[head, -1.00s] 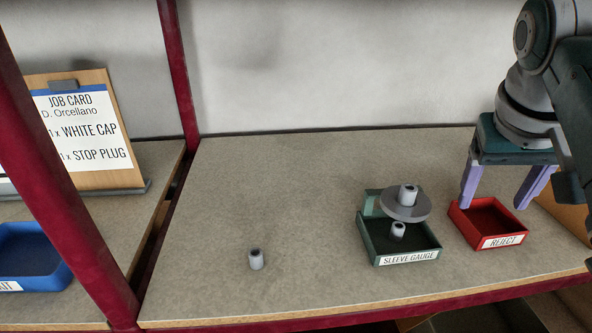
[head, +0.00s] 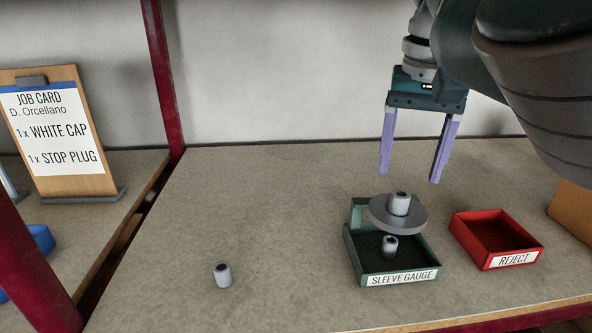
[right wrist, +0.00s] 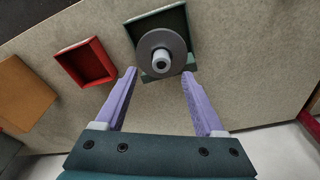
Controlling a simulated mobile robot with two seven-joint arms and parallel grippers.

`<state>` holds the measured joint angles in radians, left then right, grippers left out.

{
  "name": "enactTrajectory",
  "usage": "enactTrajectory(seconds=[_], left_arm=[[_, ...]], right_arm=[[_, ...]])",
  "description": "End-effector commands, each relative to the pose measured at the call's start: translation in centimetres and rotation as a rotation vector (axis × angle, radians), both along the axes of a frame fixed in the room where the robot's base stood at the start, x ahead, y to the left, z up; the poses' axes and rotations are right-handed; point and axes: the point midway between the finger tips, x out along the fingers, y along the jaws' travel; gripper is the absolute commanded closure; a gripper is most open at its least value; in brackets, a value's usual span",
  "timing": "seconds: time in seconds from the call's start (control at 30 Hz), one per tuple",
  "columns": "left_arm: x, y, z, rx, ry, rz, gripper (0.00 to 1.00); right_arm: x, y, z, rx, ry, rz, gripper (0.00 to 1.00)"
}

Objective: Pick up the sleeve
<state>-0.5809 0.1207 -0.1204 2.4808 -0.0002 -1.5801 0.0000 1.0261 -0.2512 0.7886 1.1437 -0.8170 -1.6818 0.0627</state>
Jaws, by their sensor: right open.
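A small grey hollow sleeve (head: 222,275) stands upright alone on the bench, left of the sleeve gauge. The sleeve gauge is a dark green tray (head: 400,278) with a round grey disc (head: 378,214) raised over it. A second grey cylinder (head: 399,203) stands on the disc, and a third (head: 389,246) stands below it in the tray. My right gripper (head: 410,176) is open and empty, pointing down above and behind the disc. In the right wrist view, the disc (right wrist: 147,62) and its cylinder (right wrist: 161,60) show beyond the open fingers (right wrist: 159,75). My left gripper is not in view.
A red reject tray (head: 495,242) sits right of the gauge and looks empty. A tan box (head: 575,212) is at the right edge. A dark red post (head: 163,80) and a job card board (head: 58,130) are at left. The bench between post and gauge is clear around the lone sleeve.

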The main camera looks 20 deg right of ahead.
Motion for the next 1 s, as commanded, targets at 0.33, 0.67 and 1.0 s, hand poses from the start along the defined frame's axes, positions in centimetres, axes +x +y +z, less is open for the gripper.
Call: enactTrajectory(seconds=[0.33,0.67,1.0], left_arm=[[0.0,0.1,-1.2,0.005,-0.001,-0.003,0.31],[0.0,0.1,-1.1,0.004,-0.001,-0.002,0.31],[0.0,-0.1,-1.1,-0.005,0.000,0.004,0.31]], right_arm=[[0.8,-0.3,-4.8,0.002,0.001,0.001,0.29],[0.8,-0.3,-5.0,0.002,-0.001,0.000,0.36],[0.8,-0.3,-5.0,0.002,-0.001,0.000,0.74]])
